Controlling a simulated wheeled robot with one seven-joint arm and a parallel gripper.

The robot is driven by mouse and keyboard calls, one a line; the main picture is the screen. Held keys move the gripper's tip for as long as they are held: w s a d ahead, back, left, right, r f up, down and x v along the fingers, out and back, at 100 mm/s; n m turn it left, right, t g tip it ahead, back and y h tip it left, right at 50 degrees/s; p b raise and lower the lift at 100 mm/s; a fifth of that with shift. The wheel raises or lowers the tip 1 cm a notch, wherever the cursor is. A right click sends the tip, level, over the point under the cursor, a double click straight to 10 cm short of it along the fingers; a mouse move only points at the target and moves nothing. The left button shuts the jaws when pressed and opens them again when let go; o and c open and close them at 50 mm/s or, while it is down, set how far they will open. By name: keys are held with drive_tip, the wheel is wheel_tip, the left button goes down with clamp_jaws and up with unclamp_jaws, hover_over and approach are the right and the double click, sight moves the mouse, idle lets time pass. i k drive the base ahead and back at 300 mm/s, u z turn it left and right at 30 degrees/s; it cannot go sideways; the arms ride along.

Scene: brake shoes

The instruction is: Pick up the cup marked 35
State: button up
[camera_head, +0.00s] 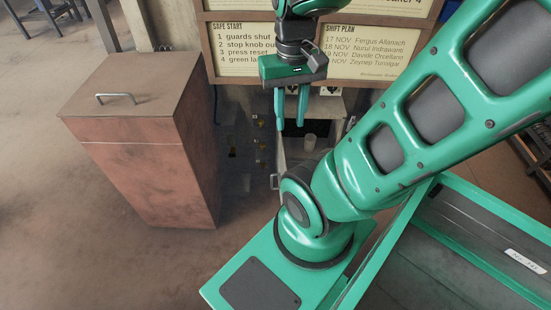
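My gripper (291,122) hangs pointing down in front of the notice boards, with its two green fingers apart and nothing visible between them. My own arm covers much of the area to the right.
A reddish-brown cabinet (150,175) with a metal handle stands at left. A pale door or panel with a handle (274,182) is below my gripper. The notice board (245,45) is behind the gripper. Open floor (60,235) lies at lower left.

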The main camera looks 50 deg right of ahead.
sight(310, 139)
drive_tip(key=z, duration=0.2)
drive_tip(key=i, duration=0.35)
drive_tip(key=z, duration=0.9)
